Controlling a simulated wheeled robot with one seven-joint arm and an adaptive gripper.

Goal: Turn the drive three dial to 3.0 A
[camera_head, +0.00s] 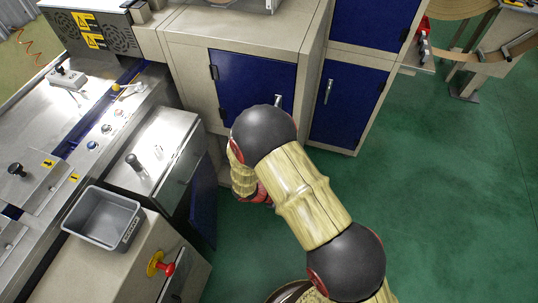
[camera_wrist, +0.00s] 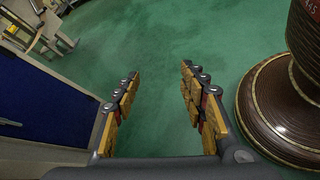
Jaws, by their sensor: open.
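My gripper (camera_wrist: 160,85) shows in the wrist view with its two fingers spread wide and nothing between them. Green floor lies beyond the fingertips. In the head view my arm reaches down and left in front of the blue-doored cabinet, and the gripper itself is hidden behind the arm. I cannot make out a dial marked drive three in either view. Small blue and light-coloured knobs or buttons (camera_head: 92,145) sit along the machine's side rail at the left, too small to read.
A grey bin (camera_head: 76,222) stands on the machine's front ledge. A red and yellow switch (camera_head: 162,266) is on the beige panel below it. A cabinet with blue doors (camera_head: 252,82) stands behind my arm. The green floor (camera_head: 450,190) at the right is clear.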

